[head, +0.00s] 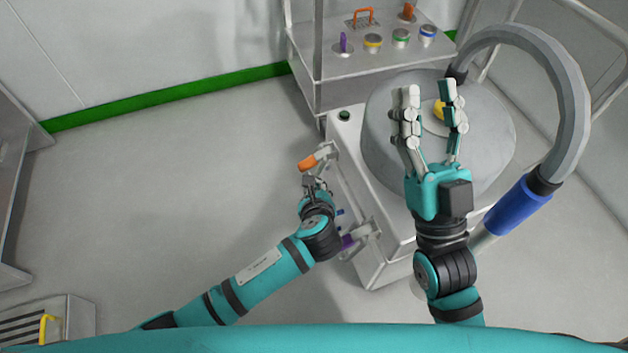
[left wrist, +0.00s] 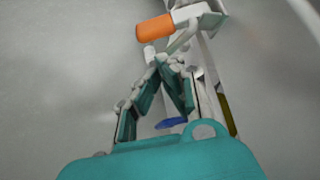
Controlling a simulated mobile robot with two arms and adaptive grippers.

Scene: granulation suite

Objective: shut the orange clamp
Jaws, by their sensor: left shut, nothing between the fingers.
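The orange clamp (head: 308,163) sits at the upper left corner of the grey machine, its orange handle sticking out to the left. In the left wrist view the orange handle (left wrist: 155,28) is near the top, just beyond the fingertips. My left gripper (head: 313,181) is shut and empty, right below the orange handle; whether it touches the clamp I cannot tell. In the left wrist view its fingers (left wrist: 168,65) meet at the tips. My right gripper (head: 428,90) points away over the machine's round grey lid (head: 492,125), fingers apart, with nothing between them.
A purple-handled clamp (head: 350,241) is on the machine's lower left side. A thick grey hose (head: 575,95) with a blue sleeve (head: 515,205) arcs on the right. A panel (head: 375,62) with coloured knobs stands behind.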

